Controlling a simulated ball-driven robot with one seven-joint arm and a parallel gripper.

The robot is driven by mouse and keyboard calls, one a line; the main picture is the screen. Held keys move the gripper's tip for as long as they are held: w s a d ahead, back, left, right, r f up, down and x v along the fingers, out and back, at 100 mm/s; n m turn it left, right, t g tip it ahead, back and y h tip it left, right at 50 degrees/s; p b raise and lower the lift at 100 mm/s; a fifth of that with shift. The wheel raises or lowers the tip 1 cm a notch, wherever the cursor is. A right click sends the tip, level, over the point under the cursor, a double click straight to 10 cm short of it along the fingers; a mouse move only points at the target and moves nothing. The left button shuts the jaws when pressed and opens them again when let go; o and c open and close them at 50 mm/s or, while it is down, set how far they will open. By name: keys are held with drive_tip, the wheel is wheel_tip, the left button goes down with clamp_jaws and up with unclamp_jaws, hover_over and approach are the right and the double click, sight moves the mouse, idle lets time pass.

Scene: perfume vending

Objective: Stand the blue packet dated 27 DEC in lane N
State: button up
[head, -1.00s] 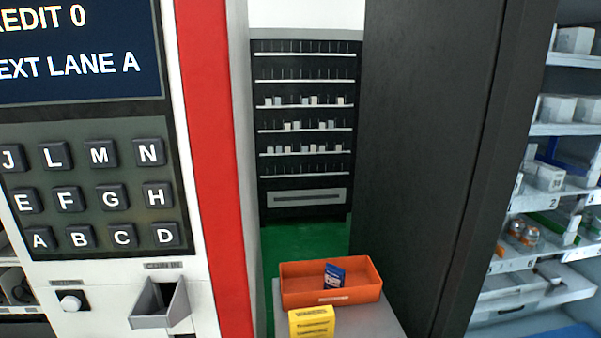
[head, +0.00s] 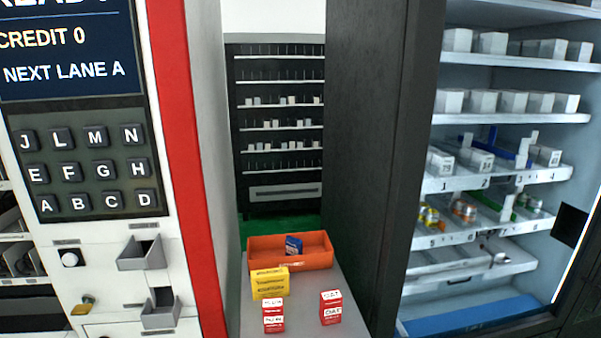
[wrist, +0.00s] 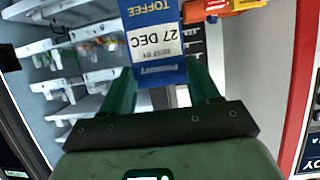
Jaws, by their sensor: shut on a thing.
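The blue packet (wrist: 153,30) is in the wrist view, with a white label reading 27 DEC and the word TOFFEE above it, upside down in the picture. My gripper (wrist: 160,74) is shut on it, with a green finger on each side. Neither my gripper nor this packet can be made out in the head view. A blue packet (head: 293,246) leans in the orange bin (head: 265,263); its date is too small to read. The N key (head: 132,136) is on the keypad at left. I see no lane marked N.
A yellow box (head: 269,284) and two red boxes (head: 273,317) (head: 331,308) stand on the grey counter before the bin. An open dark cabinet with numbered shelves (head: 500,178) is at right. A dark rack (head: 280,130) stands behind.

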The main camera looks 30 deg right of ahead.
drive_tip(key=w+a+f+n+y, duration=0.1)
drive_tip(key=w+a+f, duration=0.35)
drive_tip(key=f, duration=0.25)
drive_tip(key=w+a+f+n+y, duration=0.1)
drive_tip(key=w+a+f, duration=0.2)
drive_tip(key=a+f, duration=0.25)
drive_tip(key=w+a+f+n+y, duration=0.1)
drive_tip(key=a+f+y, duration=0.1)
drive_tip(key=a+f, duration=0.8)
drive_tip(key=a, duration=0.2)
drive_tip(key=shift+w+a+f+n+t, duration=0.3)
drive_tip(key=shift+n+t, duration=0.1)
drive_tip(key=shift+a, duration=0.1)
